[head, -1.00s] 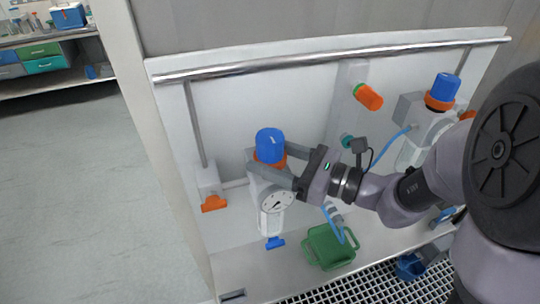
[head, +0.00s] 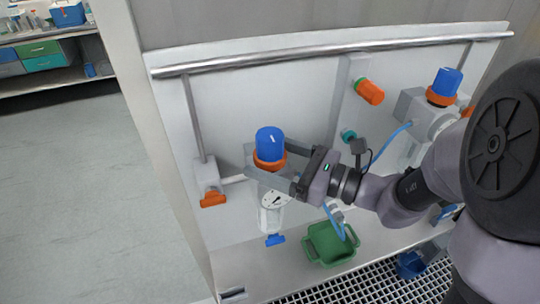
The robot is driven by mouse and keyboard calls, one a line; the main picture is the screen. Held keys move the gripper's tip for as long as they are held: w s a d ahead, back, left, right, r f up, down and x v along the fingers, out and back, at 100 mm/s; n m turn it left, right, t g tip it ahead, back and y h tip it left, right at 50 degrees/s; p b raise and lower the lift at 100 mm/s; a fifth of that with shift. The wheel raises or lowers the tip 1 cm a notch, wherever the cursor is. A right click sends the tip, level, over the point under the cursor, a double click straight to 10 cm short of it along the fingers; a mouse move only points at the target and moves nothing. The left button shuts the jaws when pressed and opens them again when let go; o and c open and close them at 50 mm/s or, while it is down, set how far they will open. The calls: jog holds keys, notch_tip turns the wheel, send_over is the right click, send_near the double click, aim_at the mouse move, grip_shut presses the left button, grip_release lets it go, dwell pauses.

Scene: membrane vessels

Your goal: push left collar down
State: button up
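The left vessel has a blue cap (head: 269,141) over an orange collar (head: 270,161). Its white body (head: 272,213) with a round dial stands below, with a blue valve handle at the bottom. My gripper (head: 268,165) comes in from the right at collar height. One finger passes in front of the vessel just under the collar, and the other lies on the far side. The collar is between them. I cannot tell whether the fingers touch it. The fingers hide the vessel's neck.
A second vessel with a blue cap (head: 446,81) stands at the right, partly behind my arm. A metal rail (head: 330,55) crosses the panel above. An orange knob (head: 369,92) projects from the panel. A green container (head: 329,243) sits below my gripper, beside a grating.

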jog(key=p+v, duration=0.2)
jog(key=v, duration=1.5)
jog(key=shift+d+p, duration=0.15)
jog(key=shift+p, duration=0.25)
jog(key=s+a+f+n+g+h+b, duration=0.1)
jog(key=s+a+f+n+g+h, duration=0.5)
jog(key=s+a+n+g+h, duration=0.6)
jog(key=w+d+r+n+t+h, duration=0.1)
jog(key=w+d+r+n+t, duration=0.2)
jog(key=n+t, duration=0.4)
jog(key=shift+d+r+t+h, duration=0.4)
jog(key=shift+d+r+t, duration=0.25)
jog(key=shift+d+t, duration=0.35)
